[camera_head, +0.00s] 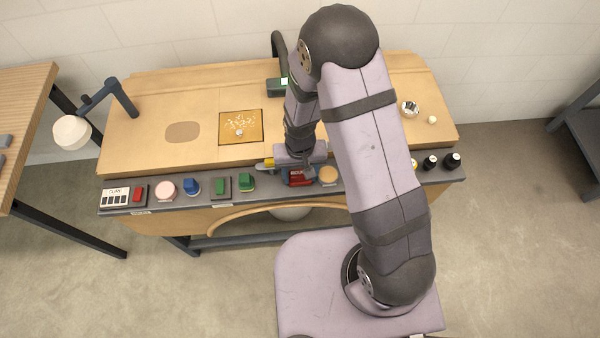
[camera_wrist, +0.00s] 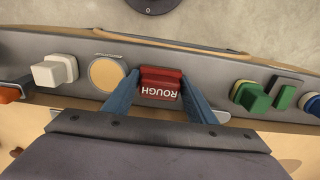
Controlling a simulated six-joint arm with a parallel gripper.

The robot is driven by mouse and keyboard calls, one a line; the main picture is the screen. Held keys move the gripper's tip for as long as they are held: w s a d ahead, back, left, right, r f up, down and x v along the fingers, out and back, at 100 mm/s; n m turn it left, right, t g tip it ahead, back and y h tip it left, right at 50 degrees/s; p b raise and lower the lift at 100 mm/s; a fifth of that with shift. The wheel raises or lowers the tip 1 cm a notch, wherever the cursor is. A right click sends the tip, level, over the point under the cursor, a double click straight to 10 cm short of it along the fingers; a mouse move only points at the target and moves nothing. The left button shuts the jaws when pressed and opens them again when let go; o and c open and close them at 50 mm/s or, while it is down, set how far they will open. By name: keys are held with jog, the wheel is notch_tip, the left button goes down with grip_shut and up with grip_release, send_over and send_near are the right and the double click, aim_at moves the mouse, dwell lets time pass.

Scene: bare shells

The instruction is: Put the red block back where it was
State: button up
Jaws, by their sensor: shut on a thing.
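The red block (camera_wrist: 160,90), with the word ROUGH on its face, is between the two blue-grey fingers of my gripper (camera_wrist: 160,78) in the wrist view. The gripper is shut on it. In the head view, my gripper (camera_head: 299,176) is at the dark front strip of the bench, and the red block (camera_head: 300,181) shows partly below it. The block is over the strip, between a tan disc (camera_wrist: 106,73) and a green block (camera_wrist: 250,96). I cannot tell whether its underside touches the strip.
A white block (camera_wrist: 54,71) stands beyond the tan disc. A square tray (camera_head: 241,127) lies behind. A lamp (camera_head: 72,132) stands left.

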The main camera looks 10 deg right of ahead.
aim_at(300, 173)
jog(key=shift+f, duration=0.2)
jog(key=o, duration=0.8)
jog(key=shift+c, duration=0.2)
jog(key=shift+r, duration=0.15)
notch_tip(300, 173, up, 12)
jog(key=b, duration=0.2)
jog(key=shift+r, duration=0.1)
jog(key=s+d+r, duration=0.4)
jog(key=s+d, duration=0.6)
jog(key=shift+s, duration=0.15)
